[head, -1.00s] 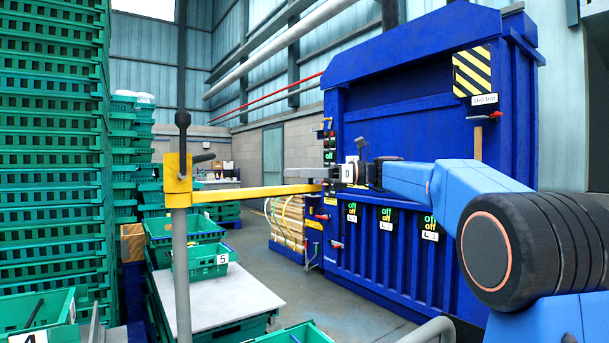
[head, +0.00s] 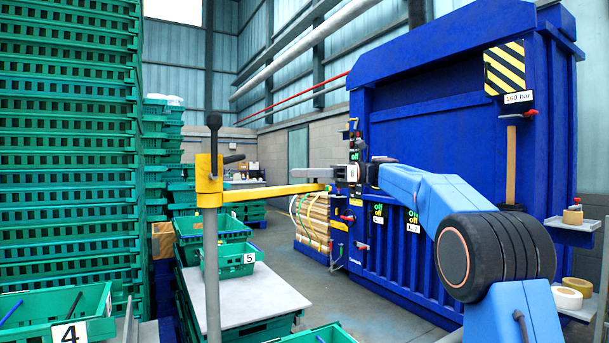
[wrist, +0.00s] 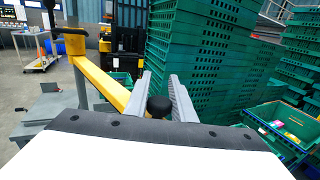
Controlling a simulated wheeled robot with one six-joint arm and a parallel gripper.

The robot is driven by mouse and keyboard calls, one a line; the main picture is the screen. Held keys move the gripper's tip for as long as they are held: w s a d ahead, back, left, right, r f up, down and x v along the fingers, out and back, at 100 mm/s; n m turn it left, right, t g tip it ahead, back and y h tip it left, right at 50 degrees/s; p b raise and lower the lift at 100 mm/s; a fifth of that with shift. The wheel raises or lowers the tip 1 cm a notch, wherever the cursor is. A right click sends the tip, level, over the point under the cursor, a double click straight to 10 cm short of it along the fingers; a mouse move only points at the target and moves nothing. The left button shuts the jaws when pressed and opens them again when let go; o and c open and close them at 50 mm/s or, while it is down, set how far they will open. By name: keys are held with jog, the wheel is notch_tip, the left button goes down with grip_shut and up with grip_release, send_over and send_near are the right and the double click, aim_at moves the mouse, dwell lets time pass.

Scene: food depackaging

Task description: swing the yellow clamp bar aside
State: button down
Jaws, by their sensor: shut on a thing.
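The yellow clamp bar (head: 270,191) reaches right from a yellow bracket (head: 208,180) on a grey upright post (head: 212,275) in the head view. The bracket carries black levers. In the wrist view the bar (wrist: 100,82) runs from the bracket at upper left down toward my jaws. A black knob (wrist: 159,107) sits between the two grey fingers at the bar's free end. My gripper (head: 312,173) lies over that end in the head view, and also shows in the wrist view (wrist: 160,88). It is shut on the knob; the exact contact is partly hidden.
Tall stacks of green crates (head: 65,150) stand at left. A blue baler (head: 440,130) fills the right. Open floor (head: 345,300) lies between table and baler.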

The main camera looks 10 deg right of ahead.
jog(key=c, duration=1.5)
grip_release()
jog(key=shift+d, duration=0.1)
jog(key=d, duration=1.7)
jog(key=shift+d, duration=0.2)
jog(key=shift+c, duration=0.3)
